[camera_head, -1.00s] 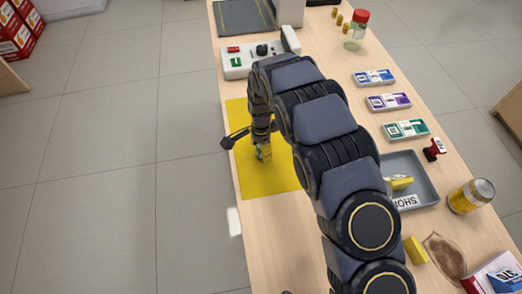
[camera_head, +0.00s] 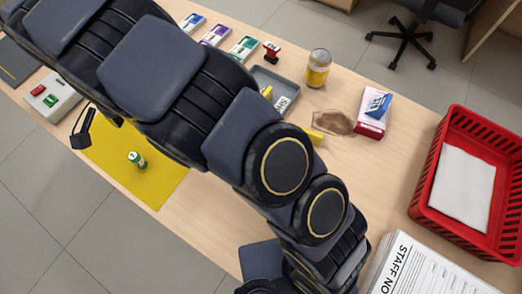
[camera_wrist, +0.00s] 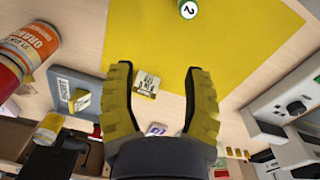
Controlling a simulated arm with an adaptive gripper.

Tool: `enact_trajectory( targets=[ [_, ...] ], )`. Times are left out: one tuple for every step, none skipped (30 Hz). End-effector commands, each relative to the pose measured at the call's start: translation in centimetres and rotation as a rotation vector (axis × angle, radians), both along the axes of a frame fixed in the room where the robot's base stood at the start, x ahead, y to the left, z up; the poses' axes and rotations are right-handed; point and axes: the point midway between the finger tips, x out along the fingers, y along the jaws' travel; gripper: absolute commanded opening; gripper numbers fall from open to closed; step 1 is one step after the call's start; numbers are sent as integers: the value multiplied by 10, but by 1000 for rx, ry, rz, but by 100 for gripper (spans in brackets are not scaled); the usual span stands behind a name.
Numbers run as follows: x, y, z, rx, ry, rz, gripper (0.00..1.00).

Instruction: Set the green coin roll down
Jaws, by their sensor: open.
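The green coin roll (camera_head: 137,160) stands upright on the yellow mat (camera_head: 170,190) in the head view. Its white-topped end also shows at the upper edge of the wrist view (camera_wrist: 187,9), partly cut off. In the head view my arm hides most of the gripper, up and left of the roll.
A grey tray (camera_head: 284,82) holds a yellow block and a card. A red basket (camera_head: 420,200) is at right. The mat around the roll is clear.

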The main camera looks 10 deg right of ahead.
Motion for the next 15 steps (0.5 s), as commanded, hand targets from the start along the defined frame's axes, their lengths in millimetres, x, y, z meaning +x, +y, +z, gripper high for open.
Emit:
enact_trajectory(
  targets=[
    [6, -26, 20, -6, -7, 3, 49],
    [6, -43, 30, -13, -4, 12, 49],
    [6, -66, 45, -18, -3, 26, 49],
    [3, -83, 55, -25, 4, 39, 49],
    [-1, -101, 65, -29, 10, 50, 49],
    [-7, -122, 77, -32, 20, 67, 49],
    [-13, -138, 86, -34, 27, 81, 49],
    [-20, -153, 93, -35, 34, 96, 49],
    [-30, -172, 103, -35, 42, 117, 49],
    [-39, -185, 110, -32, 51, 132, 49],
    [-49, -198, 116, -28, 59, 149, 49],
    [-63, -214, 124, -25, 70, 172, 49],
    [-75, -226, 128, -22, 82, 192, 49],
    [-86, -236, 133, -17, 86, 211, 49],
    [-102, -248, 137, -9, 99, 239, 49]
  ],
)
